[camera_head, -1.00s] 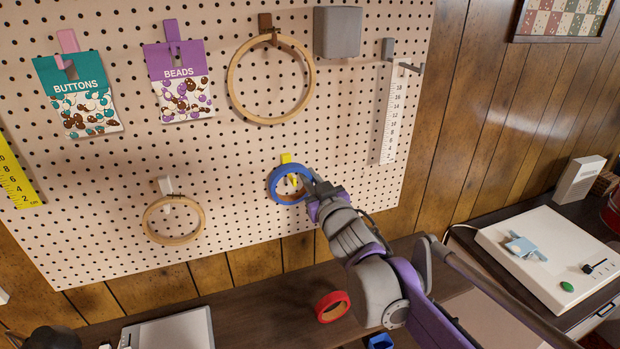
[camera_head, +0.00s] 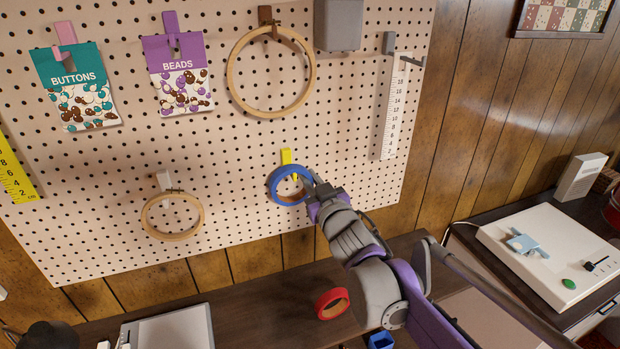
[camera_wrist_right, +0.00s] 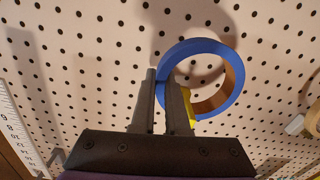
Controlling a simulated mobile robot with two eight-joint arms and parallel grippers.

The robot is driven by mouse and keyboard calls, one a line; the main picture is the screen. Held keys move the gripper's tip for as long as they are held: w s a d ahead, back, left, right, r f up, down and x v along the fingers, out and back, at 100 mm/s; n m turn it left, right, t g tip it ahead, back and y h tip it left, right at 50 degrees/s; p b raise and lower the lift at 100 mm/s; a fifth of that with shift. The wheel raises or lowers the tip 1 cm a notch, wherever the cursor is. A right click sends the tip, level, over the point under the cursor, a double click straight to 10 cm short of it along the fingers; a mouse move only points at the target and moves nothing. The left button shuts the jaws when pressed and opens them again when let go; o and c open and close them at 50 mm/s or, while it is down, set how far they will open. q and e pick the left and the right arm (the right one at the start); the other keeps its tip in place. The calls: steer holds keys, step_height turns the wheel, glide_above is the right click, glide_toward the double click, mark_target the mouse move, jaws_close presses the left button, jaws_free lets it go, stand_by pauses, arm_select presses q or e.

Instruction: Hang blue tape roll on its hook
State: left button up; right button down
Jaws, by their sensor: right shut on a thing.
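The blue tape roll (camera_head: 276,192) is at the yellow hook (camera_head: 287,156) on the pegboard. My right gripper (camera_head: 316,190) is shut on the right side of the roll. In the head view the hook's plate shows above the roll and a yellow part shows inside its opening. In the right wrist view the fingers (camera_wrist_right: 166,98) grip the near left edge of the blue roll (camera_wrist_right: 235,72), and a bit of the yellow hook (camera_wrist_right: 190,108) shows beside one finger. Whether the roll's weight rests on the hook I cannot tell. My left gripper is out of view.
On the pegboard (camera_head: 130,215) hang a buttons packet (camera_head: 76,80), a beads packet (camera_head: 178,75), a large hoop (camera_head: 231,75), a small hoop (camera_head: 146,222) and a white ruler (camera_head: 391,115). A red tape roll (camera_head: 322,302) is on the table below.

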steer(key=c, duration=0.8)
jaws_free()
steer(key=shift+c, duration=0.2)
steer(key=b+v, duration=0.1)
steer(key=v, duration=0.9)
steer(key=shift+s, duration=0.4)
steer(key=shift+d, duration=0.1)
